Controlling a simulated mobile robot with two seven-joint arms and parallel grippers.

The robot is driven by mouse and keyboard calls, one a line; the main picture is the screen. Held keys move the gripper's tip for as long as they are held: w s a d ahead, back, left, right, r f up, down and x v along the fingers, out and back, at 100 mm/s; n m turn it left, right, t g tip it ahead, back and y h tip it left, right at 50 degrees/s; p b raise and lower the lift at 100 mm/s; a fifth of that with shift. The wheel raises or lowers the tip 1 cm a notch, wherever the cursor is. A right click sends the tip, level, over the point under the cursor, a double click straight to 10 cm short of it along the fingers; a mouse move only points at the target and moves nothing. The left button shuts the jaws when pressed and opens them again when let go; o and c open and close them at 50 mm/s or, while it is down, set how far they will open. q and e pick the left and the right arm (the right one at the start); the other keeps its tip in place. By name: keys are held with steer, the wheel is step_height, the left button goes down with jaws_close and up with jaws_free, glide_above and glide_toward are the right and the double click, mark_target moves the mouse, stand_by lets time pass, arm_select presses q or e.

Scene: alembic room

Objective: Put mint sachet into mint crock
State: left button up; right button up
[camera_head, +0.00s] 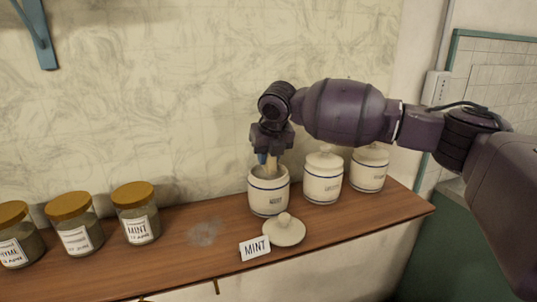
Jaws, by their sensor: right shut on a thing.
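My right gripper (267,159) points down right over the crock's mouth. It is shut on a small pale tan thing, seemingly the mint sachet (271,168), whose lower end is at or just inside the rim. The crock's inside is mostly hidden. My left gripper is out of view.
Two lidded white crocks (322,179) (369,169) stand close to the right. A white MINT card (254,248) is beside the lid. Several gold-lidded jars, including a MINT jar (136,214), stand at the left of the shelf (185,256).

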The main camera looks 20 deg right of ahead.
stand_by(0.4)
steer(key=o, duration=0.8)
steer(key=shift+o, duration=1)
steer(key=shift+r, duration=0.1)
